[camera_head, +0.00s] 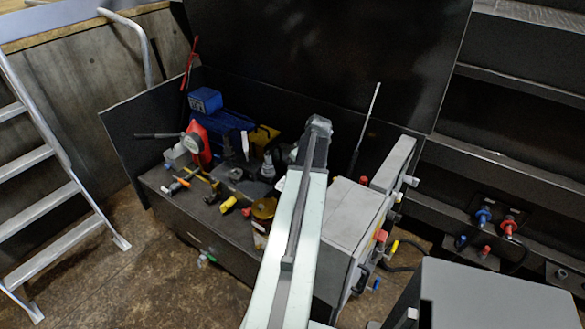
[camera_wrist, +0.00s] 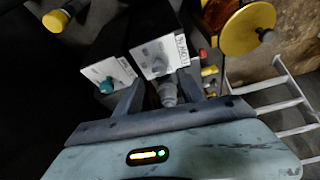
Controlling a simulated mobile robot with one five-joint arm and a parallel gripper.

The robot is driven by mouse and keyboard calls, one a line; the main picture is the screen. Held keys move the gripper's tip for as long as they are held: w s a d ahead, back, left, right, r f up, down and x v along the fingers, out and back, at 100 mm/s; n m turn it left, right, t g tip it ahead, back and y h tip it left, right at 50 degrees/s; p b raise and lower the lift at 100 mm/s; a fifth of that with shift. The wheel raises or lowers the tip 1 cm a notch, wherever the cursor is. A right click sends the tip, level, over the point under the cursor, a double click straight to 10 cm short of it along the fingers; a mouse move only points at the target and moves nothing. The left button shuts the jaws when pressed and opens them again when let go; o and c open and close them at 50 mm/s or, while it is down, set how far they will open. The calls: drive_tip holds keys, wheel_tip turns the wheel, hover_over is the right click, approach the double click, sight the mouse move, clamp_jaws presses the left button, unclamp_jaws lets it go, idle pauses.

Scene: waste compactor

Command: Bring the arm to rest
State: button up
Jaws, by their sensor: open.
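My arm reaches from the bottom middle of the head view up over the dark bench. Its far end (camera_head: 318,128) is above the back right of the bench equipment, and the fingers cannot be made out there. In the wrist view my gripper (camera_wrist: 160,88) shows two dark fingers spread apart, with a lit indicator on its pale body below. A grey cylindrical fitting (camera_wrist: 167,93) appears between the fingers in the picture. I see no finger closed on it, and I cannot tell how far away it is.
The bench (camera_head: 215,228) holds a blue motor (camera_head: 225,122), a red-rimmed gauge and several tools. A grey cabinet (camera_head: 335,222) stands right of my arm. A ladder (camera_head: 45,190) is at the left. The wrist view shows white plates with a teal knob (camera_wrist: 107,86) and a yellow disc (camera_wrist: 248,28).

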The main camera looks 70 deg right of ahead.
drive_tip(key=p+v, duration=0.1)
drive_tip(key=v, duration=0.2)
drive_tip(key=shift+r+p, duration=0.25)
drive_tip(key=shift+p, duration=0.15)
